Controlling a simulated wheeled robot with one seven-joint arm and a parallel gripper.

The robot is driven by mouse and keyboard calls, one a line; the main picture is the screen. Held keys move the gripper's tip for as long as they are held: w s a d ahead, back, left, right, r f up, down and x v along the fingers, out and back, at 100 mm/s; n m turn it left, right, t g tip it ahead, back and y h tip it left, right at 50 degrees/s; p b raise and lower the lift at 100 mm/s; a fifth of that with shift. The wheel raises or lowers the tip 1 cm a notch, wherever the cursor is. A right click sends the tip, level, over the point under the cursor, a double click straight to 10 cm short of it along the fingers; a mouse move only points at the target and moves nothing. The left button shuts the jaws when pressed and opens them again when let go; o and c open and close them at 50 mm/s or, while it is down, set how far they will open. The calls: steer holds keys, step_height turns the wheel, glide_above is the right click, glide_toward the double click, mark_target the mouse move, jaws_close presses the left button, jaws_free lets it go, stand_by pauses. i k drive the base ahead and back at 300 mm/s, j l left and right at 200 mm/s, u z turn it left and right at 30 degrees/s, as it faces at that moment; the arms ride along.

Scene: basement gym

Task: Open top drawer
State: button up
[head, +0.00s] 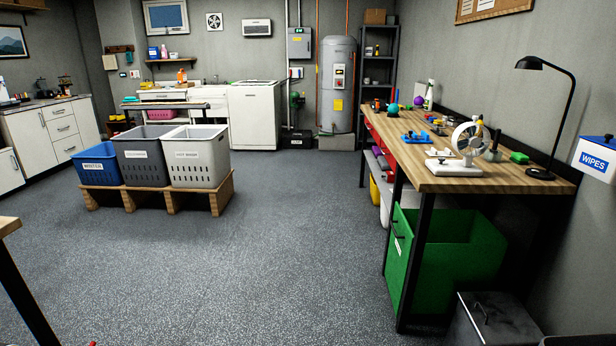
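The picture does not show which drawer the task means. My gripper is not in view.
Blue (97,164), dark grey (142,158) and light grey (197,158) baskets sit on a low wooden stand (221,196). A table corner (8,226) juts in at left. The middle floor (270,250) is clear.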

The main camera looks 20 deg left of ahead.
mark_target(55, 110)
steer(key=i+j+u, duration=0.1)
steer(key=i+u, duration=0.2)
steer(key=i, duration=0.35)
steer(key=i+u, duration=0.3)
steer(key=i, duration=0.35)
steer(key=i+l+u, duration=0.3)
steer(key=i, duration=0.3)
steer(key=i+j+u, duration=0.3)
steer(key=i, duration=0.7)
steer(key=i+u, duration=0.3)
steer(key=i, duration=0.65)
steer(key=i+z, duration=0.45)
steer(key=i, duration=0.85)
steer(key=i+u, duration=0.85)
steer(key=i+j+u, duration=0.15)
steer(key=u, duration=0.25)
steer(key=i+u, duration=0.65)
steer(key=u, duration=0.15)
steer(key=i+z, duration=0.1)
steer(key=i, duration=0.65)
steer(key=i+z, duration=0.15)
steer(key=i, duration=0.6)
steer(key=i+u, duration=0.15)
steer(key=i, duration=0.5)
steer(key=i+u, duration=0.15)
steer(key=i, duration=0.55)
steer(key=i+l+u, duration=0.15)
steer(key=i, duration=0.5)
steer(key=i+j, duration=0.1)
steer(key=i, duration=1.75)
